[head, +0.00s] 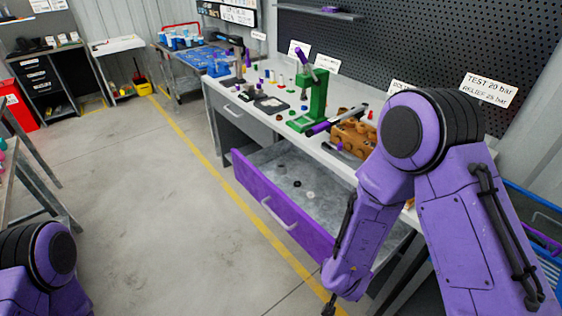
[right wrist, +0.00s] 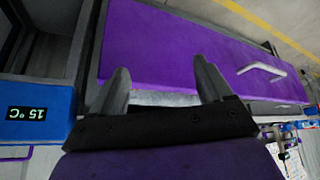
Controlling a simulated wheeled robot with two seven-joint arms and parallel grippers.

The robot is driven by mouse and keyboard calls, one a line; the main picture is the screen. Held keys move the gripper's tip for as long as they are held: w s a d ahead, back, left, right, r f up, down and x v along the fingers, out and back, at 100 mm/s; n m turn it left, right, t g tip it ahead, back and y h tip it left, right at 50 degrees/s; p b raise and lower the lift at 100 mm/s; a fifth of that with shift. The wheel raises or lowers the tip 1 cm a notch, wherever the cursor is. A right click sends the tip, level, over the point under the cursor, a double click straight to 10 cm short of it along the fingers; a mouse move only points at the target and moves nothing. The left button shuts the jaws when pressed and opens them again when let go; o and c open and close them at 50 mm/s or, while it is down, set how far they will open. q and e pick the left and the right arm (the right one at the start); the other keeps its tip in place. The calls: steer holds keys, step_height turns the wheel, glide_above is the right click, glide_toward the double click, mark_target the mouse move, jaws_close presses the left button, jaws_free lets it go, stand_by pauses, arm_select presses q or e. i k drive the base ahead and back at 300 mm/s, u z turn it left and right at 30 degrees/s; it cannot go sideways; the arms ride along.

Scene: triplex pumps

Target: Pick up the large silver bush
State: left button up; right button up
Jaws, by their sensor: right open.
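The open drawer (head: 250,167) of the workbench holds several small round parts. My left gripper is out of view.
The workbench top (head: 230,90) carries a green press (head: 313,95), a brown pump block (head: 352,137) and several small parts. The purple front with its handle (head: 279,214) juts into the aisle. A blue box reading 15 °C (right wrist: 35,112) shows in the wrist view.

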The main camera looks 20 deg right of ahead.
mark_target(281, 171)
steer(key=i, duration=1.85)
